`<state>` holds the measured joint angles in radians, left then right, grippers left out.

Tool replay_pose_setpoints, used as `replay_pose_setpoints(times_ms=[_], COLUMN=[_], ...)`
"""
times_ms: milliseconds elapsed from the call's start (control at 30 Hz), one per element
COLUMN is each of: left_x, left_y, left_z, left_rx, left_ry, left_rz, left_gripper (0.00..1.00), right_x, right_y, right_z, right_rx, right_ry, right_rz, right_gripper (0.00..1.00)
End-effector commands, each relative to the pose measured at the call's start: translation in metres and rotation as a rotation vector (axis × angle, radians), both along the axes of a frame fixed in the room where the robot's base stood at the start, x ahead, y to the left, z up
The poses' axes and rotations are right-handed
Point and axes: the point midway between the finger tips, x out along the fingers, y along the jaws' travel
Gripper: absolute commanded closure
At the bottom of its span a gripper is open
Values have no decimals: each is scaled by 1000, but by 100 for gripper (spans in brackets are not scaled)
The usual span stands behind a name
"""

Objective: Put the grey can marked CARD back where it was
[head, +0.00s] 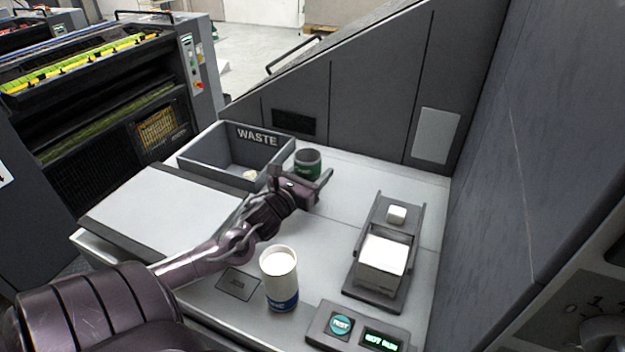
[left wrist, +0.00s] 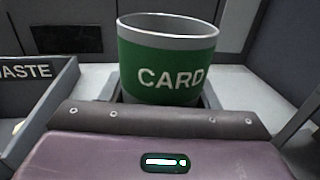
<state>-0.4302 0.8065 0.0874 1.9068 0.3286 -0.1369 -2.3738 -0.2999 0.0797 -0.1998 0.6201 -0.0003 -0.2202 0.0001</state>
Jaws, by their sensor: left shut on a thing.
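The grey can with a green band marked CARD (head: 307,164) is upright at the back of the worktop, just right of the WASTE bin. In the left wrist view the can (left wrist: 168,62) stands straight ahead, its lettering facing me and its open top showing. My left gripper (head: 302,180) is shut on the can. Its fingers are mostly hidden behind the wrist plate in the left wrist view. I cannot tell whether the can's base touches the worktop. My right gripper is in neither view.
The WASTE bin (head: 196,169) holds a pale scrap. A white cup with a blue band (head: 280,268) stands nearer, beside a dark-outlined plate (head: 238,284). A holder with a white block (head: 383,254) is right; a button panel (head: 341,325) is in front. Worktop right of the can is clear.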

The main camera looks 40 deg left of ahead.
Motion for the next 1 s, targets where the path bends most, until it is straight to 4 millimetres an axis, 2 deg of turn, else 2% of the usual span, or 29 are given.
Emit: replay_pose_setpoints(times_ms=[100, 200, 600, 633, 700, 767, 1000], left_x=[0, 0, 0, 0, 0, 0, 0], left_y=[1, 0, 0, 0, 0, 0, 0], left_z=[-18, -26, -32, -31, -31, -31, -31], left_rx=[-2, -2, 0, 0, -1, -1, -1], left_ry=[1, -1, 0, 1, 1, 1, 1], left_rz=[4, 1, 0, 0, 0, 0, 0], left_gripper=[70, 70, 70, 41, 32, 24, 23], right_x=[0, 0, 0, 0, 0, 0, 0], right_y=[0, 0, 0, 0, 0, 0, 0], right_z=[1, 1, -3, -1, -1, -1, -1], right_rx=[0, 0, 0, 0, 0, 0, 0], right_ry=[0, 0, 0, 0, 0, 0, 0], right_rz=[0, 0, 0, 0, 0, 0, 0], right_gripper=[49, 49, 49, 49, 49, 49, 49])
